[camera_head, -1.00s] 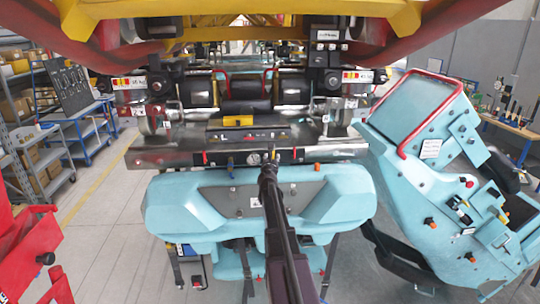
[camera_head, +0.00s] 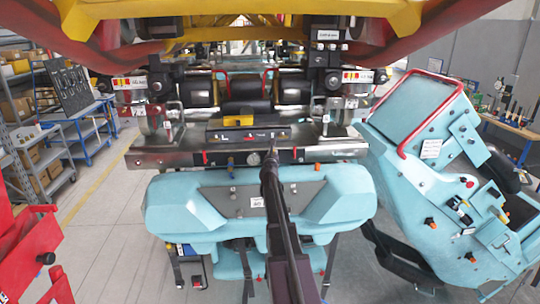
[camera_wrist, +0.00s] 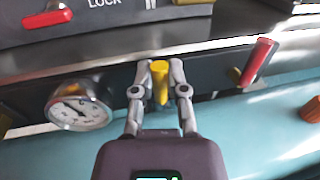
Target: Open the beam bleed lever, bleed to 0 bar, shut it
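In the wrist view a small yellow lever (camera_wrist: 160,82) on the dark valve strip points down between the two fingers of my gripper (camera_wrist: 160,76). The fingers are drawn in close on both sides of it and appear to hold it. A round white pressure gauge (camera_wrist: 78,110) is left of the lever; its reading is too small to tell. A red lever (camera_wrist: 258,62) on a yellow base is to the right, tilted up. In the head view my gripper (camera_head: 270,160) reaches the strip just right of the gauge (camera_head: 253,158). No label naming the bleed lever is readable.
A panel with a red handle (camera_wrist: 47,20) and the word LOCK lies above the strip. The turquoise seat-row body (camera_head: 205,210) is right below it. A tilted turquoise seat (camera_head: 430,130) stands at the right, red framework (camera_head: 30,250) at the lower left.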

